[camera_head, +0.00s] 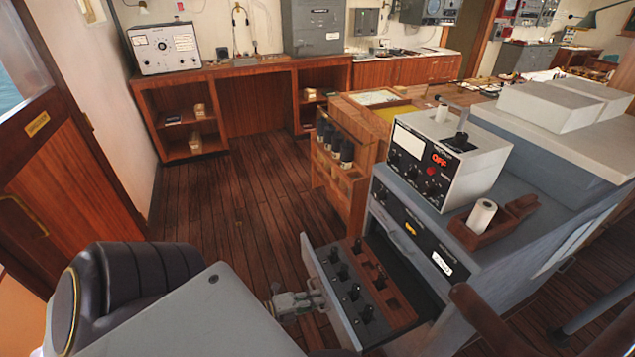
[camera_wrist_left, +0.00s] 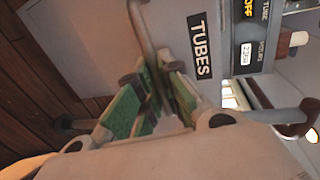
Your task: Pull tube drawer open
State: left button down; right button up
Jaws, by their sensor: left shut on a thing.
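The grey tube drawer (camera_head: 313,262) stands pulled out from the grey cabinet in the head view, with a wooden rack of dark tubes (camera_head: 353,292) inside. Its front carries a "TUBES" label (camera_wrist_left: 200,46) in the left wrist view. My left gripper (camera_head: 318,296) is at the outer face of the drawer front. In the wrist view its green-padded fingers (camera_wrist_left: 162,80) are closed around the drawer's bar handle (camera_wrist_left: 148,32). The fingers partly hide the handle. My right gripper is in neither view.
A wooden bottle rack (camera_head: 340,175) stands beyond the drawer. Wooden floor (camera_head: 235,215) is clear left of the drawer. A dark padded chair (camera_head: 135,280) is at lower left.

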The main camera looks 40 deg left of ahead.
pick_arm(q)
jog(key=c, duration=1.8)
grip_release()
jog(key=shift+s+a, duration=0.15)
jog(key=shift+s, duration=0.1)
jog(key=shift+c, duration=0.2)
jog(key=v, duration=1.2)
jog(key=shift+f, duration=0.1)
